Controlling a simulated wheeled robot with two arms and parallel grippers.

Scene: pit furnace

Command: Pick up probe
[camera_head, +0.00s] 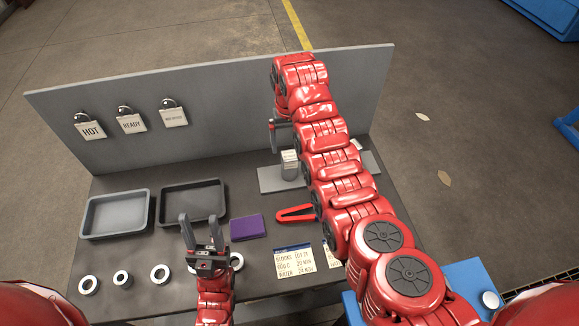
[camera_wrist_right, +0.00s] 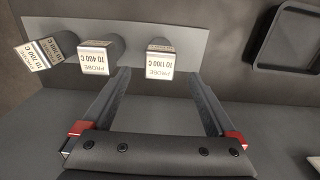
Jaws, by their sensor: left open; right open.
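Three grey probes with white labels stand on a grey base plate (camera_wrist_right: 200,35) in the right wrist view. The labels appear to read 700 C (camera_wrist_right: 45,52), 400 C (camera_wrist_right: 97,58) and 1100 C (camera_wrist_right: 160,60). In the head view one probe (camera_head: 290,165) shows on the plate (camera_head: 270,180); my right arm hides most of the others. My right gripper (camera_head: 273,136) is open and empty above the bench; in its wrist view (camera_wrist_right: 159,82) the 1100 C probe appears between the fingertips, apart from both. My left gripper (camera_head: 203,233) is open and empty over the front of the bench.
A purple block (camera_head: 246,227), red tongs (camera_head: 292,213), paper cards (camera_head: 295,262) and several white rings (camera_head: 160,274) lie nearby. A grey back panel (camera_head: 225,105) carries hanging tags and borders the bench.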

